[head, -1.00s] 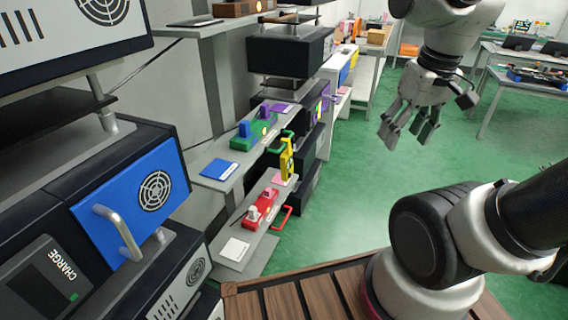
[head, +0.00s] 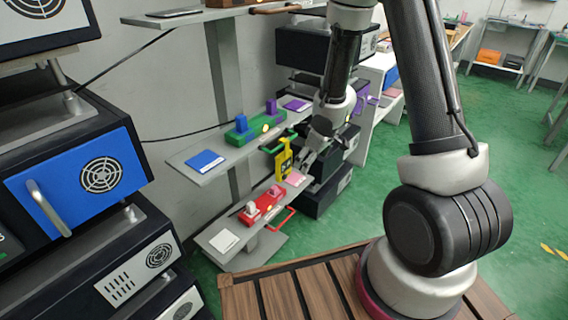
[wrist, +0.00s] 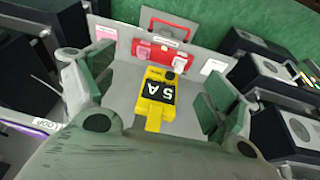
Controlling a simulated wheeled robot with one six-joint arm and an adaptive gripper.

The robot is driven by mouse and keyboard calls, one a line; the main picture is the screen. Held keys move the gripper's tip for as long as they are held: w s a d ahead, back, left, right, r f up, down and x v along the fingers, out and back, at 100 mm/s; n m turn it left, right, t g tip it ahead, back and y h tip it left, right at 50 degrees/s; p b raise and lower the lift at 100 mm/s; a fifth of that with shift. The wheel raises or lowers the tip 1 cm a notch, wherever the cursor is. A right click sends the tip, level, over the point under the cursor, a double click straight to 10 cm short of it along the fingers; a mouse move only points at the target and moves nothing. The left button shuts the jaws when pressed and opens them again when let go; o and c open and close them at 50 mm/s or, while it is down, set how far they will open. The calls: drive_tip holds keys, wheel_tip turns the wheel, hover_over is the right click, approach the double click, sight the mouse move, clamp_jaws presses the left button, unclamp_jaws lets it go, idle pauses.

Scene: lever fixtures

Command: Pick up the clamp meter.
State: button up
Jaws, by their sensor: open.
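The yellow clamp meter (head: 283,163) stands in front of the shelves at the outer end of the green fixture. In the wrist view the clamp meter (wrist: 147,108) shows a black face marked "5 A" and lies between the two fingers. My gripper (head: 308,158) is beside it on its right in the head view, partly hidden by my own arm. In the wrist view my gripper (wrist: 160,90) is open, with a finger on each side of the meter and a visible gap to each. Nothing is held.
A green lever fixture (head: 243,132) with a blue block stands on the upper shelf. A red fixture (head: 262,208) with a red handle loop is on the lower shelf. Black boxes (head: 322,190) stand close behind my gripper. Green floor (head: 375,205) is clear to the right.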

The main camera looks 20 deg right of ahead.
sight(286, 160)
drive_tip(key=w+a+f, duration=0.1)
drive_tip(key=w+a, duration=0.1)
drive_tip(key=w+a+f+t+y, duration=0.1)
drive_tip(key=w+a+f, duration=0.1)
drive_tip(key=w+a+f+y, duration=0.1)
drive_tip(key=w+a, duration=0.1)
drive_tip(key=shift+w+a+f, duration=0.2)
drive_tip(key=shift+w, duration=0.1)
drive_tip(key=c, duration=1.4)
drive_tip(key=shift+o, duration=0.2)
drive_tip(key=shift+s+r, duration=0.1)
drive_tip(key=shift+r, duration=0.05)
